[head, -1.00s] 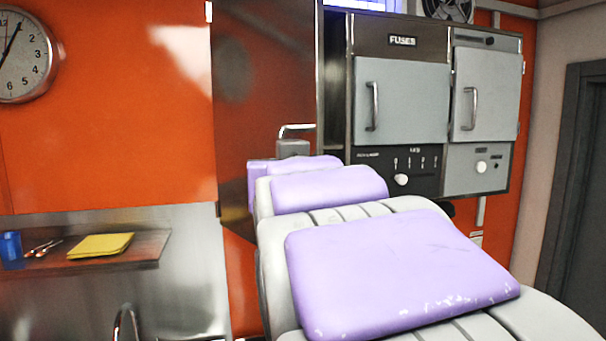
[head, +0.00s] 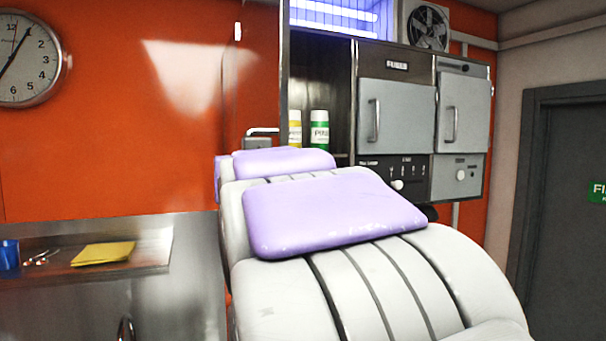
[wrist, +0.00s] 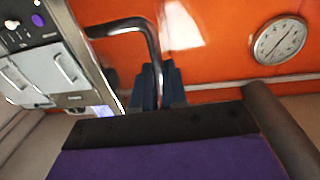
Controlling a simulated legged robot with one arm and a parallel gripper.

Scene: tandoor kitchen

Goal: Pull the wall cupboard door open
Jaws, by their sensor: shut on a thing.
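The wall cupboard door (head: 262,75) is a tall glossy panel mirroring the orange wall, left of the grey fuse panel in the head view. It stands swung out, and the cupboard's dark inside (head: 338,85) shows to its right. The door's bent metal handle (head: 263,131) sticks out low on the door; it also shows in the wrist view (wrist: 150,40). My gripper (wrist: 160,85) is shut on the handle, its dark fingers on either side of the bar. In the head view my arm mostly hides the gripper.
The fuse panel (head: 396,66) has two shut grey doors. A steel counter (head: 150,250) at left holds a yellow cloth (head: 103,253) and a blue cup (head: 9,255). A dark door (head: 565,200) stands at right.

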